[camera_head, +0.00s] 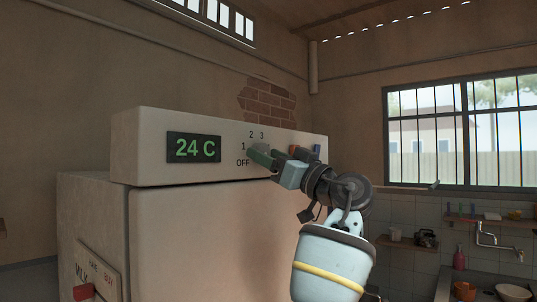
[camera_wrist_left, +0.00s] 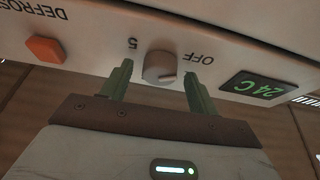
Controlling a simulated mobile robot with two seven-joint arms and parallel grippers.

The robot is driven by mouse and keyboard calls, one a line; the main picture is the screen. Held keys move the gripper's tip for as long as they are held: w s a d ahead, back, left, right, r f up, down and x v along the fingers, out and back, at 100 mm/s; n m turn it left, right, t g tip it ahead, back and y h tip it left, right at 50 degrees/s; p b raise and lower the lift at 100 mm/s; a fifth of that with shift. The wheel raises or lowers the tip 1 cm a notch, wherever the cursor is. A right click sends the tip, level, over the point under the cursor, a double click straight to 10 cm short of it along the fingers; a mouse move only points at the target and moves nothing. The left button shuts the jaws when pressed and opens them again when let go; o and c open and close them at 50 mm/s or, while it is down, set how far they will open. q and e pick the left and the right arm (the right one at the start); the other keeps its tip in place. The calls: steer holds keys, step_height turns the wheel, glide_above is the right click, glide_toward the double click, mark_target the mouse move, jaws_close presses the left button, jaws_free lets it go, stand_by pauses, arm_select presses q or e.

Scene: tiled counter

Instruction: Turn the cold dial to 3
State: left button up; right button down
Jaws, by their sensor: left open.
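The cold dial (camera_wrist_left: 157,66) is a round grey knob on the pale front panel, between the marks OFF and 5 in the left wrist view. A light line on its face points right, toward the OFF side. My left gripper (camera_head: 264,157) is at the dial in the head view and largely hides it; OFF, 1, 2 and 3 show around it. In the left wrist view its two green fingers are open, one on each side of the dial, with gaps visible. Whether the fingertips touch the panel I cannot tell. My right gripper is not in view.
A green 24 C display (camera_head: 194,148) is left of the dial on the fridge's panel. An orange DEFROST button (camera_wrist_left: 45,49) shows in the left wrist view. A sink counter and shelf (camera_head: 490,219) are farther right.

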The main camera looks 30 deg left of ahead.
arm_select(q)
steer(key=shift+f, duration=0.1)
steer(key=c, duration=1)
steer(key=shift+o, duration=0.2)
